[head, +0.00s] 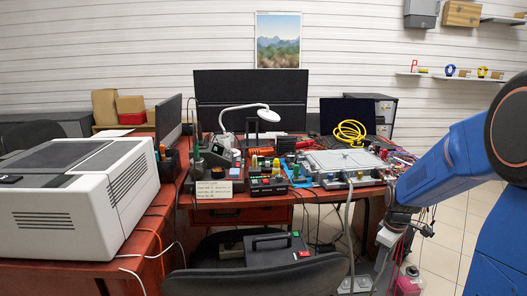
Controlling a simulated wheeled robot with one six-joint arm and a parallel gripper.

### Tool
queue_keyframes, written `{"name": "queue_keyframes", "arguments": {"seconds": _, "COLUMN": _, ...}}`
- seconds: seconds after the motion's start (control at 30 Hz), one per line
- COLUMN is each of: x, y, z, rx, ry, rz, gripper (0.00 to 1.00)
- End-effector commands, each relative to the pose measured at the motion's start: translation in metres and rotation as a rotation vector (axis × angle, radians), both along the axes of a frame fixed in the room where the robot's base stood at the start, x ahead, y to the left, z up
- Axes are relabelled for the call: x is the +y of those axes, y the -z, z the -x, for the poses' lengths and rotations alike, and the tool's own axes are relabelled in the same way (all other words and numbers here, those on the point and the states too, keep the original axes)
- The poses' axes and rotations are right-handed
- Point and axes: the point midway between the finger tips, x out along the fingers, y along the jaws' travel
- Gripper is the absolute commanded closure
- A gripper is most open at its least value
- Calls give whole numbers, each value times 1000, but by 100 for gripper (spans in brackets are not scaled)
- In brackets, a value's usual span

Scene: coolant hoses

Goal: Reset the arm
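My arm (445,165), blue with a dark joint, reaches in from the right edge and slopes down to the left. Its lower end, with my gripper (384,252), hangs in front of the right side of the red-brown desk, below the desktop level. The fingers are small and partly lost against the clutter behind, so I cannot tell whether they are open or shut. No held object can be made out. A grey hose (349,220) runs down from the flat grey unit (345,162) on the desk, left of my gripper.
A pink-red container (408,280) stands low near my gripper. A chair back (258,278) stands in front of the desk. A large white machine (75,205) fills the left. A yellow coiled hose (350,132) lies at the back. Tiled floor (455,215) shows at right.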

Motion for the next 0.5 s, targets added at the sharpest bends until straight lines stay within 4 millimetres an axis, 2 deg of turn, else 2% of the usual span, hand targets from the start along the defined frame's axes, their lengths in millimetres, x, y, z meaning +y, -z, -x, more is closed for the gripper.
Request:
{"name": "queue_keyframes", "arguments": {"seconds": 0.03, "x": 8, "y": -14, "z": 8, "rx": -16, "ry": 20, "rz": 1, "gripper": 61}}
{"name": "queue_keyframes", "arguments": {"seconds": 0.2, "x": 28, "y": -48, "z": 35, "rx": -60, "ry": 104, "rz": -2, "gripper": 61}}
{"name": "queue_keyframes", "arguments": {"seconds": 0.5, "x": 61, "y": -98, "z": 89, "rx": -139, "ry": 253, "rz": -23, "gripper": 61}}
